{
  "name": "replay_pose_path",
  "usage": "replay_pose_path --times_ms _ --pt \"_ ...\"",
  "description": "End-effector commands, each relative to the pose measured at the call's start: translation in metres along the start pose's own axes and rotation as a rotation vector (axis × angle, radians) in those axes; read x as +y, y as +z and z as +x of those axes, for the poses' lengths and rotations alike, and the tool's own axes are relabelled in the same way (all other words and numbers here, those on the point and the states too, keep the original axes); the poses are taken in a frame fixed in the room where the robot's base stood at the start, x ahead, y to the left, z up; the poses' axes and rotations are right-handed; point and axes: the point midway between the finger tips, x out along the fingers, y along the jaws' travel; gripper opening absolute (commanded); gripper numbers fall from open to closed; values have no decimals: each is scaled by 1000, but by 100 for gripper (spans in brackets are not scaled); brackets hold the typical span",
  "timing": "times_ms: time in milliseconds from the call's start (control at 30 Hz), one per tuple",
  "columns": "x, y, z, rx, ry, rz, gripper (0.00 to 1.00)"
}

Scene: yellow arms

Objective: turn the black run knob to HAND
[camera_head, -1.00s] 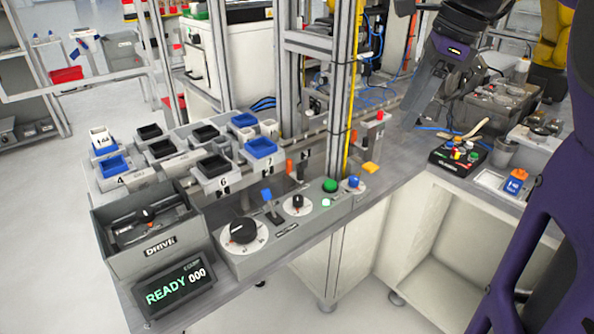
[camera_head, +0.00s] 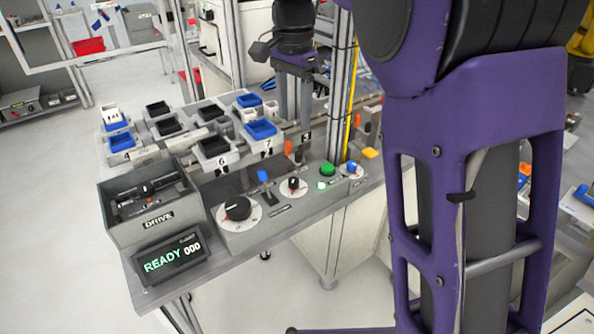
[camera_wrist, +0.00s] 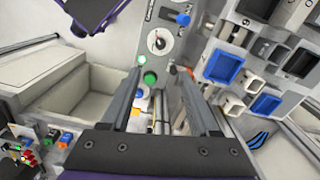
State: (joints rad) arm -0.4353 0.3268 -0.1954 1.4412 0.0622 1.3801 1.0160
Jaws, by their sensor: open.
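Two black knobs sit on white dials on the grey control panel (camera_head: 275,215). The small black knob (camera_head: 293,183) is near the panel's middle, and the large black knob (camera_head: 238,208) is at its left end. The labels are too small to read, so I cannot tell which is the run knob or where HAND is. A small black knob on a white dial (camera_wrist: 158,43) shows in the wrist view, beyond my fingertips. My gripper (camera_head: 294,118) points down above and behind the panel, open and empty; its fingers also show in the wrist view (camera_wrist: 162,78).
A green button (camera_head: 327,169), a blue knob (camera_head: 351,167) and a blue-tipped lever (camera_head: 264,177) flank the small knob. A grey DRIVE bin (camera_head: 150,228) and READY display (camera_head: 172,257) stand at left. Blue and black trays (camera_head: 214,146) lie behind. A metal post rises beside my gripper.

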Motion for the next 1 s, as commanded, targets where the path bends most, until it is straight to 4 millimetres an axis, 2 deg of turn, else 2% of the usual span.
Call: replay_pose_path --times_ms 600,800,1000 --pt "0 1 129 -2 2 1 62" --pt "0 1 156 -2 0 2 62" --pt "-1 1 166 -1 -1 3 62"
